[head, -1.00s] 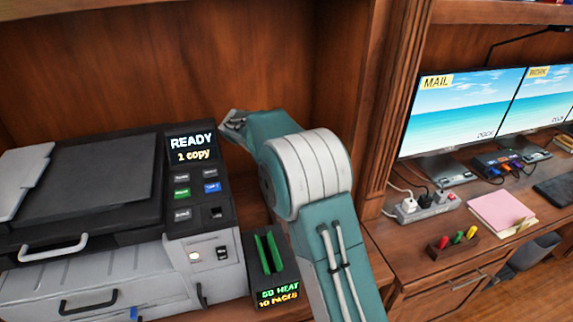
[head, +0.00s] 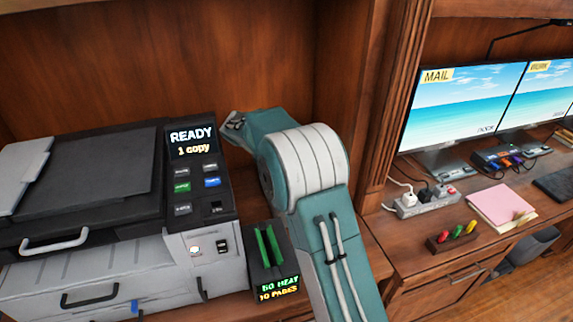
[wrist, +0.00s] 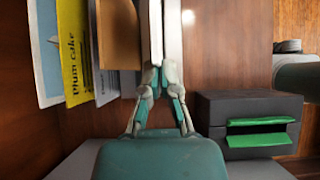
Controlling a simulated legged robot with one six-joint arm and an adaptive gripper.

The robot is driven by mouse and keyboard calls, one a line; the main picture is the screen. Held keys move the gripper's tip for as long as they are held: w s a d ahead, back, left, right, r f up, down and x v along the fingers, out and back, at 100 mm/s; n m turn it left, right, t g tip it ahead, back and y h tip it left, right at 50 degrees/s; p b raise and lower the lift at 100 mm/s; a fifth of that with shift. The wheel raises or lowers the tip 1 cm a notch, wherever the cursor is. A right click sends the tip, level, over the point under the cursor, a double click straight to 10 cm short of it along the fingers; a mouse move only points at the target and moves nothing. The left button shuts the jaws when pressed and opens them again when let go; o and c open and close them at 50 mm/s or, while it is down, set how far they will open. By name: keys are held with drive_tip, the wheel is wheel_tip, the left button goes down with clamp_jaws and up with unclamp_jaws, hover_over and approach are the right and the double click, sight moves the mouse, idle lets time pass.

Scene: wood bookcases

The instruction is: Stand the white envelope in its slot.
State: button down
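In the wrist view my gripper (wrist: 161,72) has its fingertips drawn together on a thin white piece, which I take to be the white envelope (wrist: 155,30), seen nearly edge-on and extending away from the tips. A broader pale panel (wrist: 173,35) stands right beside it; I cannot tell if it is part of a slot. A brown envelope (wrist: 118,35) is just to the left, apart from the fingers. In the head view my arm hides the gripper and the envelope. The slot itself cannot be made out clearly.
A yellow "Plum cake" sheet (wrist: 73,50) and a blue-edged sheet (wrist: 46,50) lie further left. A dark box with green strips (wrist: 250,105) is to the right; the head view shows it (head: 268,262) beside the printer (head: 85,190). A wooden upright (head: 378,100) stands right of my arm.

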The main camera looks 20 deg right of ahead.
drive_tip(key=shift+f, duration=2)
drive_tip(key=c, duration=0.7)
unclamp_jaws()
drive_tip(key=shift+r, duration=0.15)
wheel_tip(320, 180, up, 10)
drive_tip(key=shift+f, duration=0.15)
